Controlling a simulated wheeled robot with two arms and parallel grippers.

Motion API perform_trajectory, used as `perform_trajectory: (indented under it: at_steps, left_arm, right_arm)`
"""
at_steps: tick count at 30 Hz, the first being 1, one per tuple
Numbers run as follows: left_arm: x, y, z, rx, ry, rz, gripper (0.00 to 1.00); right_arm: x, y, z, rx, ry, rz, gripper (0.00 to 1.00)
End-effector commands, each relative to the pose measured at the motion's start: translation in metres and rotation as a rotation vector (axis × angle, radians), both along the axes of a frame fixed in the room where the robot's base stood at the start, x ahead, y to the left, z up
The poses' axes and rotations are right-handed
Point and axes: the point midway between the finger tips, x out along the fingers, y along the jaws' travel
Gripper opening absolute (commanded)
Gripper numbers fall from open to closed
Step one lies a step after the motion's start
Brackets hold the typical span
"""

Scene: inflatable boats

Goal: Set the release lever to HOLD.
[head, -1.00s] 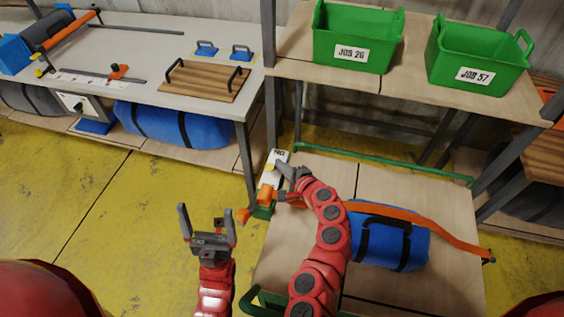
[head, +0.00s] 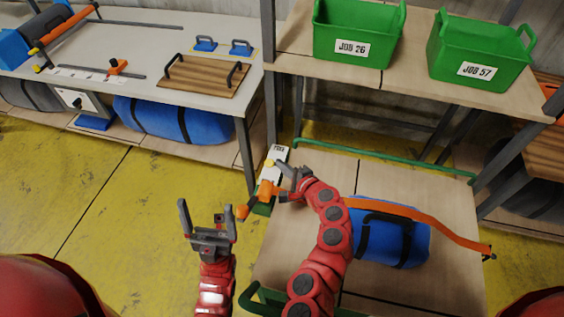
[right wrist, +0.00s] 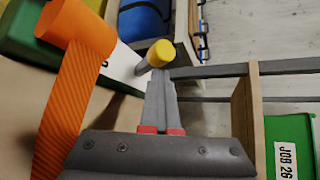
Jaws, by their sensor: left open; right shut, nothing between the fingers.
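The release lever shows as a yellow knob (head: 269,163) on a short grey stem, beside a white label plate (head: 279,154) on the cart's far left corner. The lettering is too small to read surely. In the right wrist view the yellow knob (right wrist: 160,53) stands just beyond my fingertips; whether they touch it I cannot tell. My right gripper (head: 287,171) is shut and empty, just right of the lever. It also shows in the right wrist view (right wrist: 158,82). My left gripper (head: 208,210) is open and empty over the floor, left of the cart.
An orange ratchet part (head: 266,189) sits close to the lever. Its orange strap (head: 445,232) crosses a blue roll (head: 395,245) on the cart (head: 335,175). Green bins (head: 350,22) stand on the shelf behind. A workbench (head: 130,60) is at the left.

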Motion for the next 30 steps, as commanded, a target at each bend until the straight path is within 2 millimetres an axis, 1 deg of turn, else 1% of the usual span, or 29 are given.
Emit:
perform_trajectory:
  at_steps: [1,2,11,19,24,25,26,30]
  left_arm:
    - [0.0,0.0,-0.002,0.0,0.0,0.0,0.92]
    - [0.0,0.0,-0.002,0.0,0.0,0.0,0.92]
    - [0.0,0.0,-0.007,0.0,0.0,0.0,0.92]
    - [0.0,0.0,-0.01,0.0,0.0,0.0,0.92]
    - [0.0,0.0,-0.005,0.0,0.0,0.0,0.92]
    - [0.0,0.0,0.006,0.0,0.001,0.0,0.92]
    - [0.0,0.0,0.011,0.0,0.0,0.0,0.92]
    - [0.0,0.0,0.019,0.0,0.0,0.0,0.92]
  right_arm:
    - [-0.007,0.002,0.0,0.005,0.005,0.01,0.0]
    - [-0.01,0.0,0.001,0.005,0.003,0.009,0.0]
    - [-0.043,-0.035,0.021,0.006,-0.005,-0.007,0.0]
    - [-0.078,-0.063,0.037,0.006,-0.006,-0.011,0.0]
    - [-0.101,-0.082,0.05,0.006,-0.006,-0.013,0.0]
    - [-0.104,-0.086,0.056,0.006,-0.004,-0.015,0.0]
    - [-0.107,-0.088,0.057,0.004,-0.002,-0.013,0.0]
    - [-0.116,-0.095,0.058,0.007,-0.003,-0.013,0.0]
